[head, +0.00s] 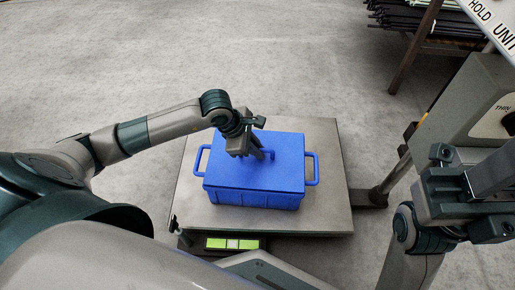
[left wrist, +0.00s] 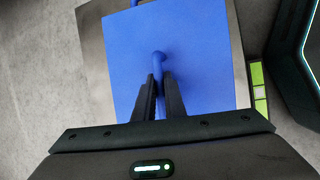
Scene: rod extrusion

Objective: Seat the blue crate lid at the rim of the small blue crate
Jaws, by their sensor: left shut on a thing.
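The blue crate lid (head: 285,165) lies flat over the small blue crate (head: 255,199), which stands on a grey platform. The lid looks level and lined up with the crate. Whether it touches the rim all round I cannot tell. My left gripper (head: 262,154) is above the middle of the lid, shut on its upright handle. In the left wrist view, the two fingers (left wrist: 159,88) flank the handle (left wrist: 158,58) over the lid's flat top (left wrist: 195,60). The lid hides the crate's inside. My right gripper (head: 470,190) is at the right edge, far from the crate; its fingers are unclear.
The grey platform (head: 325,210) has bare room around the crate. Blue side handles (head: 313,168) stick out left and right. A yellow-green display (head: 232,243) is at the platform's front. A grey machine (head: 465,105) stands at right, with a rack of dark rods (head: 410,20) behind.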

